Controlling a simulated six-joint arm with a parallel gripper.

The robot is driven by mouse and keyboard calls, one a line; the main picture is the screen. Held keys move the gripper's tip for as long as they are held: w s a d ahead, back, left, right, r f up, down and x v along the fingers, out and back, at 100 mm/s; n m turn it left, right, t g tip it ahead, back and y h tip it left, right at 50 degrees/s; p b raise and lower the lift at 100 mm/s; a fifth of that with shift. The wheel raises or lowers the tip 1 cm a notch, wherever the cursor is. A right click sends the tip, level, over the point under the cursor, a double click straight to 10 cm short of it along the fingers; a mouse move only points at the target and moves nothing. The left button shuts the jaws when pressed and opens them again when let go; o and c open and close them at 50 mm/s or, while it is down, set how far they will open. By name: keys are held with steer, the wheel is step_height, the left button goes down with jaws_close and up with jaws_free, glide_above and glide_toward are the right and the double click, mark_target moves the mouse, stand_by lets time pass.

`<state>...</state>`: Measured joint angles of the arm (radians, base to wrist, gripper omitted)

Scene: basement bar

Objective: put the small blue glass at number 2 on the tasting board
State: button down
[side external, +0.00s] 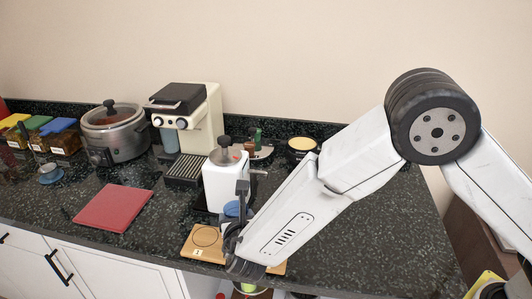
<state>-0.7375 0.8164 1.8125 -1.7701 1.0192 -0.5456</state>
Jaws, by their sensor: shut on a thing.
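The tasting board (197,254) is a light wooden board at the front edge of the counter. A circle and a label with number 1 show at its left end; my gripper and arm hide its middle, and number 2 is not visible. My gripper (236,216) is over the board, shut on the small blue glass (231,209). The glass is partly hidden by the dark fingers and shows in front of a white canister. I cannot tell whether it touches the board.
The white canister (213,185) with a dark knob stands close behind my gripper. A cream coffee machine (211,119), a slow cooker (113,135) and lidded containers (61,140) stand farther back. A red mat (114,208) lies left. Counter between mat and board is clear.

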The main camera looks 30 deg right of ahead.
steer(key=shift+w+a+f, duration=0.1)
steer(key=shift+w+f, duration=0.15)
steer(key=shift+f, duration=1.55)
steer(key=shift+f, duration=0.1)
jaws_free()
steer(key=shift+f, duration=0.1)
steer(key=shift+s+r, duration=0.15)
steer(key=shift+r, duration=0.1)
steer(key=v, duration=1.1)
steer(key=shift+s+a, duration=0.2)
steer(key=shift+s, duration=0.1)
